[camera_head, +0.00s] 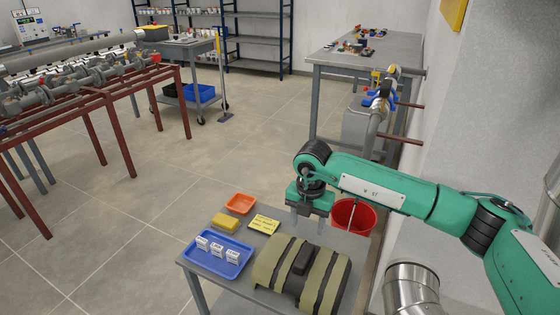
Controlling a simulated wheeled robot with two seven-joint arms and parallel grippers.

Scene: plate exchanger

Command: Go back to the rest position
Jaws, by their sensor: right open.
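My right arm comes in from the right, its green links bent over the small table. My right gripper (307,222) points down above the back edge of the grey table (262,287), behind the tool bag. Its two grey fingers are apart and nothing shows between them. My left gripper is not in view.
On the table are a blue tray (237,271) with three white items, a yellow sponge (225,222), an orange tray (240,204), a yellow card (263,224) and an olive bag (290,270). A red bucket (353,217) stands behind. Pipes on red frames fill the left; open floor lies between.

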